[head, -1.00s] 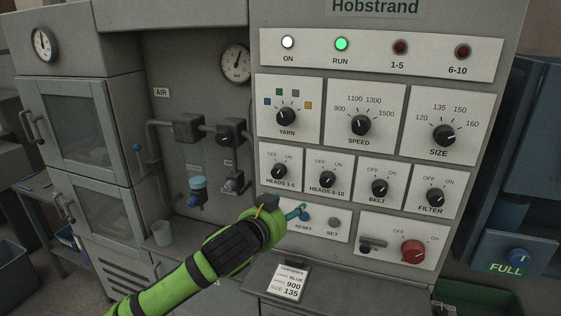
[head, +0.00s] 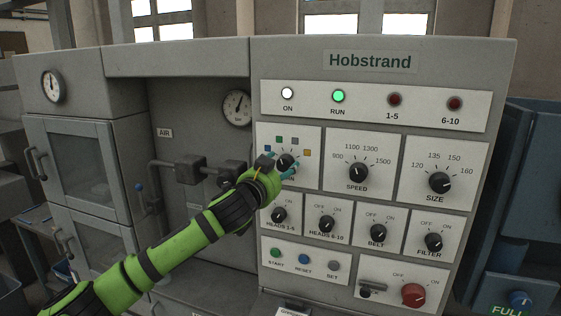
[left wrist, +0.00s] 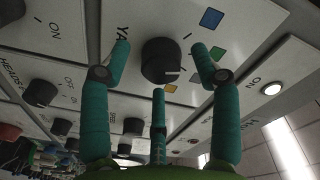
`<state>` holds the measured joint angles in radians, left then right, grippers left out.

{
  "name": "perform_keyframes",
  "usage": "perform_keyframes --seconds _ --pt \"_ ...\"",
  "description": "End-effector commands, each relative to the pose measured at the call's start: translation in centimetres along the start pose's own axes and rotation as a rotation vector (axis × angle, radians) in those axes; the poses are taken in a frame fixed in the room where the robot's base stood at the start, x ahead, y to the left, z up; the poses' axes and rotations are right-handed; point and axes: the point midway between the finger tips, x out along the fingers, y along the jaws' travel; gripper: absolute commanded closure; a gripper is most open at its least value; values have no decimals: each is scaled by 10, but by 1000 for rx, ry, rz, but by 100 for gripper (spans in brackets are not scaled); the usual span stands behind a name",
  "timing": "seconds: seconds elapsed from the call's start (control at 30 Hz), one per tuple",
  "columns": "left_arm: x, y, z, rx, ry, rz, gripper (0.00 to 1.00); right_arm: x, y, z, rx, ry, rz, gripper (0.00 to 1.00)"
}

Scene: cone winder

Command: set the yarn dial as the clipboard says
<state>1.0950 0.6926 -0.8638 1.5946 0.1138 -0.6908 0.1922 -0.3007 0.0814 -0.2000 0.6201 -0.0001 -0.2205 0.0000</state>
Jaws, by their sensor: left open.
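The yarn dial (head: 286,160) is a black knob on a white plate with blue, green, grey and orange squares around its top. It also shows in the left wrist view (left wrist: 158,60), with a white pointer line on its face; I cannot tell which square it points at. My left gripper (head: 279,169) is open in front of the dial. In the left wrist view its teal fingers stand apart around the knob, with no clear contact. The clipboard (head: 292,312) shows only its top edge; its lines are out of view now. My right gripper is not in view.
The speed dial (head: 358,172) and size dial (head: 437,183) are to the right. The heads 1-5 knob (head: 279,215) sits close below my gripper. Start, reset and set buttons (head: 304,259) are lower down. The RUN lamp (head: 338,96) glows green.

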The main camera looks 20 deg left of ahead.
Motion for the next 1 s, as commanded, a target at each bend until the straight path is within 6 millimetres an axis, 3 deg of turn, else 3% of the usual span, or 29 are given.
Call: perform_keyframes --seconds 0.4,0.43,0.53,0.57,1.0 --pt "8 0 0 1 1 0 37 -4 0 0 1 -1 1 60" --pt "8 0 0 1 1 0 45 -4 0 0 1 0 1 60" --pt "8 0 0 1 1 0 85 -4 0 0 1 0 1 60" --pt "8 0 0 1 0 0 93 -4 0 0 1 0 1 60" --pt "8 4 4 -62 0 -1 93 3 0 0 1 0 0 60"
